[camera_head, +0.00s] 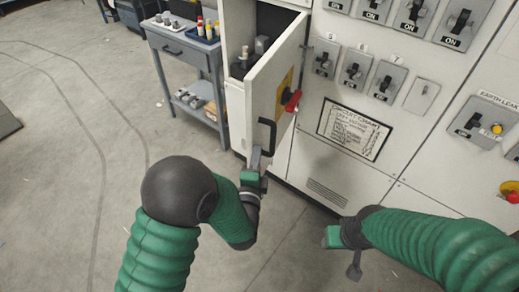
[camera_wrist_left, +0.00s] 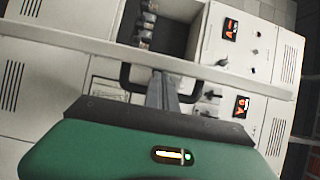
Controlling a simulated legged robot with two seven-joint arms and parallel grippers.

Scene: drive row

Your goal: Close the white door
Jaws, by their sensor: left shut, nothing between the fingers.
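The white door (camera_head: 262,95) stands open on the cabinet in the head view, with a yellow plate, a red rotary handle (camera_head: 292,101) and a black pull handle (camera_head: 268,134). In the left wrist view the door (camera_wrist_left: 75,40) shows as a pale bar across the picture, with the black pull handle (camera_wrist_left: 127,76) below it. My left gripper (camera_head: 256,157) is shut and empty, its tips close to the pull handle; I cannot tell whether they touch. The fingers (camera_wrist_left: 163,90) show within the handle's outline in the wrist view. My right gripper (camera_head: 354,270) is low, apart from the door; its jaws are unclear.
A grey-blue cart (camera_head: 187,50) with bottles and parts stands left of the open cabinet compartment (camera_head: 262,45). Switch panels (camera_head: 355,68) and a framed diagram (camera_head: 354,132) are on the cabinet front to the right. The floor (camera_head: 80,140) on the left is clear.

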